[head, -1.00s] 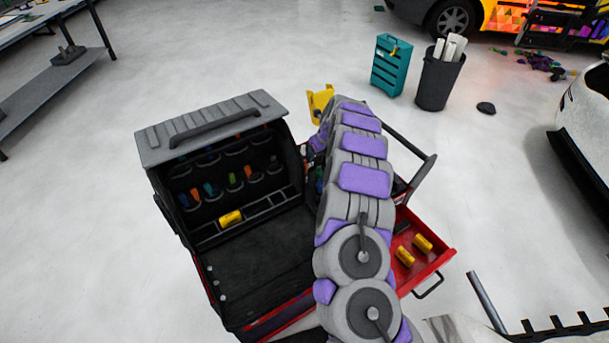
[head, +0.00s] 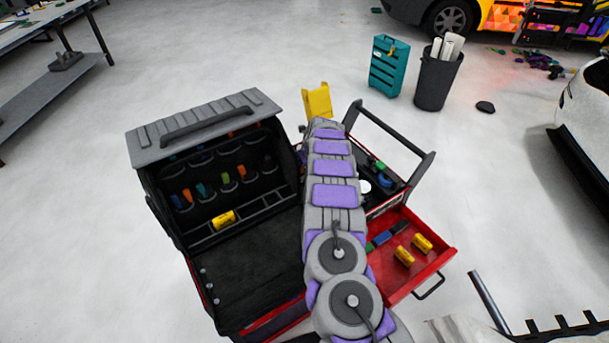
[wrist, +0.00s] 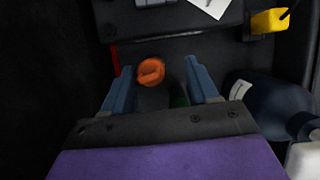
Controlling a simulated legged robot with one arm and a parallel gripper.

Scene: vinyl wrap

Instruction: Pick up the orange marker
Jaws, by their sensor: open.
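In the wrist view, an orange rounded object (wrist: 151,71), which looks like the end of the orange marker, sits between the fingertips of my gripper (wrist: 160,75), nearer the left finger. The fingers are apart and do not visibly grip it. A dark green item (wrist: 179,96) is beside it, partly hidden by my gripper. In the head view my arm hides the gripper and this spot. Other orange items stand in the open case, one at the left (head: 187,196) and one farther right (head: 241,172).
The wrist view shows a dark bottle (wrist: 265,105) close to the right finger and a yellow object (wrist: 269,20) above. In the head view, an open red drawer (head: 432,262) and a black-handled tote (head: 395,136) lie right of my arm.

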